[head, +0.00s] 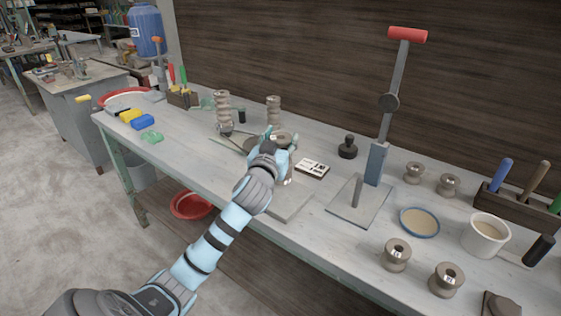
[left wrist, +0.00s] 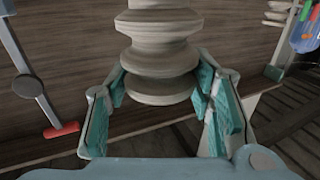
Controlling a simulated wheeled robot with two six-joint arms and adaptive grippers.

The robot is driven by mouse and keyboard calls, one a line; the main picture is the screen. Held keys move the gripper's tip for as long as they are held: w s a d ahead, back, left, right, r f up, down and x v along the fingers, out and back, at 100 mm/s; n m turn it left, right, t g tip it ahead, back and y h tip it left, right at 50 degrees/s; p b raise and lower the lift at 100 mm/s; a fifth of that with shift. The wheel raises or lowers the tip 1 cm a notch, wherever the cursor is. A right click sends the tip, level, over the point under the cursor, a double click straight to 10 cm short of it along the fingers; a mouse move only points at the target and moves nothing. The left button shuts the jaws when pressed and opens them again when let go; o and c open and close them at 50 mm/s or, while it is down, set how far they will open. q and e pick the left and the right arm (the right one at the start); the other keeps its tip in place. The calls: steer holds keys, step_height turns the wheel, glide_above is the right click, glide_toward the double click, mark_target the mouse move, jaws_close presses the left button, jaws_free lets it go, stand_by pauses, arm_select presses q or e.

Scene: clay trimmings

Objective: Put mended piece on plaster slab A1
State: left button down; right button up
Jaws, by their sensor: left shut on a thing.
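My left gripper (head: 281,143) is over the workbench and shut on a ribbed, grey-beige clay piece, taken as the mended piece (left wrist: 160,58). In the left wrist view the piece stands between the two teal finger pads of the left gripper (left wrist: 165,95), its end disc at the fingers. In the head view only its round end shows, the rest hidden by the hand. A flat pale grey slab (head: 290,206) lies at the bench's front edge, below the hand and partly covered by my arm. I cannot read a mark A1 on it. My right gripper is out of view.
Ribbed clay stacks (head: 222,108) stand behind the hand. A black-and-white card (head: 313,168) lies to its right, near a red-handled lever press (head: 379,160). Further right are clay spools (head: 397,254), a blue-rimmed dish (head: 419,222) and a white mug (head: 485,236).

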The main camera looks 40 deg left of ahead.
arm_select(q)
step_height(320, 180, down, 4)
steer(key=shift+d+f+b, duration=0.1)
steer(key=shift+b, duration=0.5)
steer(key=shift+f, duration=0.35)
steer(key=c, duration=0.8)
jaws_free()
steer(key=shift+s, duration=0.1)
steer(key=shift+o, duration=0.2)
